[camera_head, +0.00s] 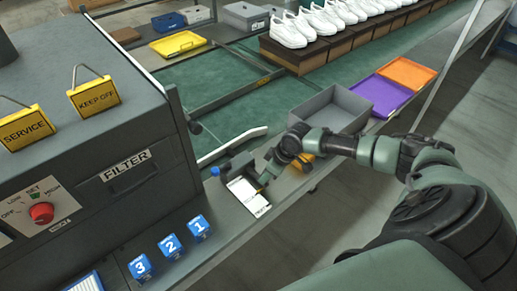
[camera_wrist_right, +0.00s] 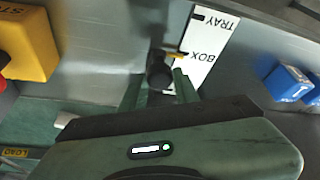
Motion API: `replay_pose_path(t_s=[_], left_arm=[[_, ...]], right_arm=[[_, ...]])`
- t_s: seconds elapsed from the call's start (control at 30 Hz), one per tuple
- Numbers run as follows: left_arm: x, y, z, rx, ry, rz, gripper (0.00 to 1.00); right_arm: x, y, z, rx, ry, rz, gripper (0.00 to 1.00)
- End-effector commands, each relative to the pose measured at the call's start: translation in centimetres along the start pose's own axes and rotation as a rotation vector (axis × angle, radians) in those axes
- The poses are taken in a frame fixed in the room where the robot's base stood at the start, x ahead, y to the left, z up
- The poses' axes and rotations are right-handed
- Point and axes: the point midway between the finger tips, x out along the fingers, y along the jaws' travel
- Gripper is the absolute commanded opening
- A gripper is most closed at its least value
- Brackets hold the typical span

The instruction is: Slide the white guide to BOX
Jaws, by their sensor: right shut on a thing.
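The white guide (camera_head: 232,146) is a pale angled bar over the green belt in the head view. A white plate (camera_head: 246,194) lies on the grey ledge in front of it; the right wrist view shows the plate (camera_wrist_right: 212,38) marked TRAY and BOX. My right gripper (camera_head: 266,177) is down beside the plate. In the wrist view its fingers (camera_wrist_right: 158,88) are shut on a black upright handle (camera_wrist_right: 158,72). A thin yellow pointer (camera_wrist_right: 176,54) by the handle reaches the plate beside the word BOX. My left gripper is not in view.
A blue knob (camera_head: 215,171) sits left of the plate. Blue numbered blocks (camera_head: 170,246) stand on the ledge nearer me. A grey bin (camera_head: 340,108), purple tray (camera_head: 382,94) and orange tray (camera_head: 407,73) line the belt's right side. The filter machine (camera_head: 126,165) fills the left.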

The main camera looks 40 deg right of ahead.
Motion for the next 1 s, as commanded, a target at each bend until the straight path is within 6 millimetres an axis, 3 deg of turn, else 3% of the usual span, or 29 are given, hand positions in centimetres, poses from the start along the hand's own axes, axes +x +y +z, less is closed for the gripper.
replay_pose_path(t_s=[0.33,0.37,0.4,0.43,0.77,1.0], left_arm=[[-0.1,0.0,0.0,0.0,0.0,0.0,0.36],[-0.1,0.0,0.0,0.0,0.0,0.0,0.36],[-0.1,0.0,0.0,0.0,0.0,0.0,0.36],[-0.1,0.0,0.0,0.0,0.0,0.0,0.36],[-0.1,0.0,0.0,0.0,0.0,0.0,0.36],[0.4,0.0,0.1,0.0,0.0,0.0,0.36]], right_arm=[[-0.1,-0.1,0.4,-0.001,-0.001,0.001,0.0],[-0.1,-0.1,0.3,-0.001,-0.001,0.001,0.36],[-0.1,-0.1,0.3,-0.001,-0.001,0.001,0.47],[-0.1,-0.1,0.3,-0.001,0.0,0.001,0.51],[-0.3,-0.1,0.2,-0.001,0.002,0.001,0.51],[-3.5,0.1,0.3,-0.002,0.002,0.004,0.51]])
